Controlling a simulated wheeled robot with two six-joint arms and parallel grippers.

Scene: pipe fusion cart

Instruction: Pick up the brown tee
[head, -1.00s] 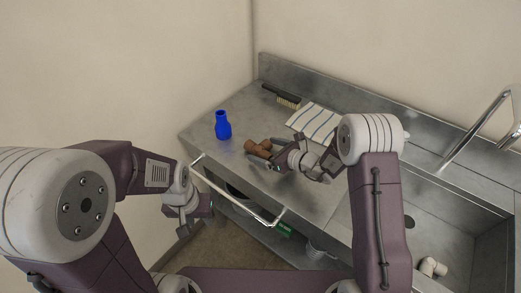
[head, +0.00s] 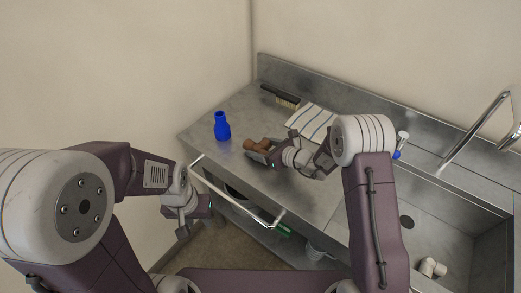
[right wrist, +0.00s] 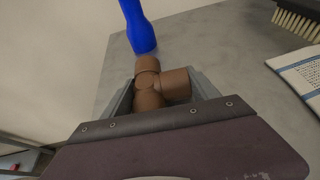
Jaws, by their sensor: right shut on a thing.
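I cannot tell whether the tee still touches the counter. My right gripper (head: 262,152) partly hides it in the head view. My left gripper (head: 190,220) hangs beside the counter's front left, away from the tee; its fingers are too small to judge.
A blue bottle (head: 222,126) stands left of the tee, close behind it in the right wrist view. A sink (head: 430,215) with a tap (head: 475,132) is at right, holding a white pipe fitting (head: 432,267). A rail (head: 235,195) edges the front.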

